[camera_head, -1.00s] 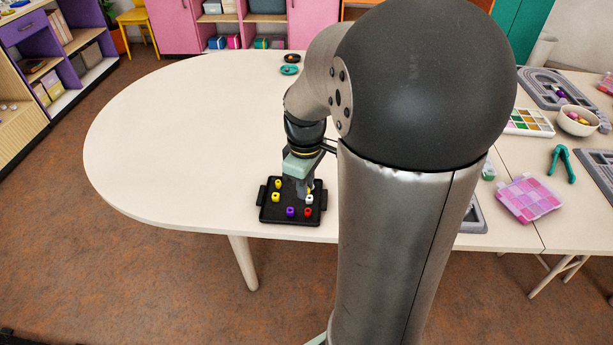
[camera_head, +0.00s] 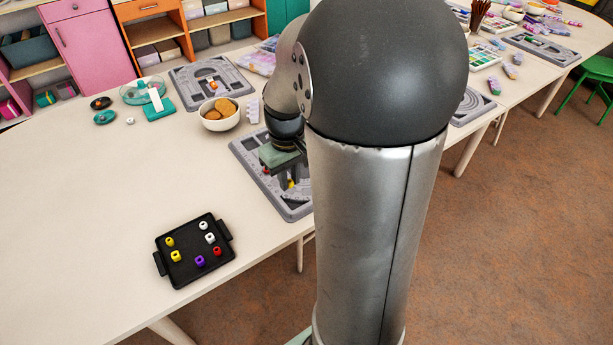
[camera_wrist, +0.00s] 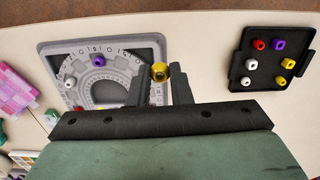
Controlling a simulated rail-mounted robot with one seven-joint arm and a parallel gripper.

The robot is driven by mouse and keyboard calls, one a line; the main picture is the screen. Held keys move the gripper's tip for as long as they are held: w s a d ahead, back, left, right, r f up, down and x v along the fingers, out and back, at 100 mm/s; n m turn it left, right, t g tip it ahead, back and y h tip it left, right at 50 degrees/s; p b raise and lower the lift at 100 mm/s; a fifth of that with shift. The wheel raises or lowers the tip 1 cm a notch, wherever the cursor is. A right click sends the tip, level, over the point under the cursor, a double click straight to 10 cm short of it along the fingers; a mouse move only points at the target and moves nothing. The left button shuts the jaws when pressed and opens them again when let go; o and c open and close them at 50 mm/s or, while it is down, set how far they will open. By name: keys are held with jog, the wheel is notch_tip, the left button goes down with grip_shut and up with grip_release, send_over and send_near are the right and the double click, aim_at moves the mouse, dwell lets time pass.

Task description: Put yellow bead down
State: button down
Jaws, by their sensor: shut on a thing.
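My gripper (camera_wrist: 163,78) is shut on a yellow bead (camera_wrist: 160,71), held between the fingertips. In the head view, my gripper (camera_head: 290,184) and the held yellow bead (camera_head: 291,184) are over the near right part of a grey bead board (camera_head: 245,150). In the wrist view, the bead overlaps the right edge of the board (camera_wrist: 158,42); whether it touches the board cannot be told. A purple bead (camera_wrist: 99,60) and a white bead (camera_wrist: 69,83) are on the board.
A black tray (camera_head: 187,279) with several beads, two of them yellow, lies left of the board. A bowl (camera_head: 222,123) of round brown pieces stands behind it. Another grey board (camera_head: 185,72) lies farther back. The table between tray and board is clear.

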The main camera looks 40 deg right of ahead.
jog(key=shift+w+d, duration=0.1)
jog(key=shift+d, duration=0.25)
jog(key=w+d+f+p, duration=0.1)
jog(key=w+f, duration=0.1)
jog(key=w, duration=0.3)
jog(key=w+d+f, duration=0.1)
jog(key=w+f, duration=0.2)
jog(key=w, duration=0.1)
send_over(277, 182)
jog(key=f, duration=0.4)
jog(key=shift+s+a+p, duration=0.15)
jog(key=shift+s+p, duration=0.2)
jog(key=shift+w+f, duration=0.35)
jog(key=shift+f, duration=1.6)
jog(key=shift+f, duration=0.1)
